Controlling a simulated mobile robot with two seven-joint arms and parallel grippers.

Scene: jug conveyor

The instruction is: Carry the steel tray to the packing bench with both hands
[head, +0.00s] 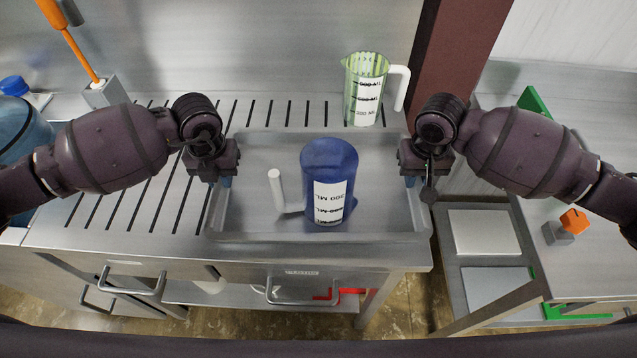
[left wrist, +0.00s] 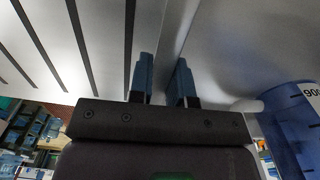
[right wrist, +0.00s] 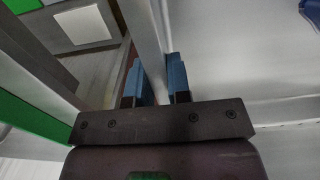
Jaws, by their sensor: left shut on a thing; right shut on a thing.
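The steel tray (head: 262,222) sits at the front right of the slotted steel counter, its right side near the counter's end. A blue jug (head: 328,170) with a white handle and a white label stands in it; part of the jug shows in the left wrist view (left wrist: 293,135). My left gripper (head: 226,181) is shut on the tray's left wall, with a blue finger on each side of it in the left wrist view (left wrist: 165,85). My right gripper (head: 409,181) is shut on the tray's right wall, which runs between its fingers in the right wrist view (right wrist: 158,82).
A green-tinted clear jug (head: 366,90) with a white handle stands behind the tray. A brown post (head: 450,60) rises at the back right. A steel table (head: 585,255) with an orange-topped block (head: 573,221) is at right, past a lower gap with pale square plates (head: 483,231).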

